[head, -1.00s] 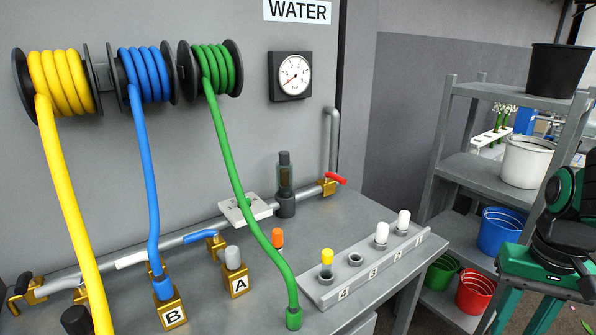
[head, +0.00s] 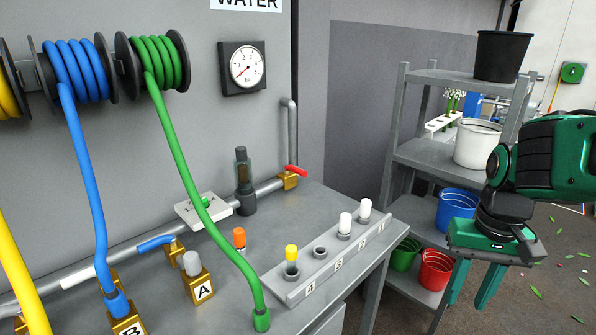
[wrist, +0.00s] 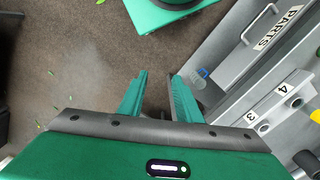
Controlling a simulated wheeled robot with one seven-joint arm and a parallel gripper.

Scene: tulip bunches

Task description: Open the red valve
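The red valve (head: 296,170) is a small red lever on a brass body (head: 289,181). It sits at the right end of the horizontal grey pipe, at the back of the bench, where the pipe turns up the wall. The lever lies roughly in line with the pipe, tilted slightly. My gripper (head: 469,290) is at the right in the head view, well away from the valve and in front of the shelf. Its two green fingers are apart and empty. In the wrist view my gripper (wrist: 157,97) points down over the floor; the valve is not in that view.
The grey bench (head: 330,215) carries a numbered rack (head: 330,262), brass blocks and hoses. The green hose (head: 185,165) hangs left of the valve. A shelf (head: 430,165) with buckets stands at right. A pressure gauge (head: 247,64) hangs above the pipe.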

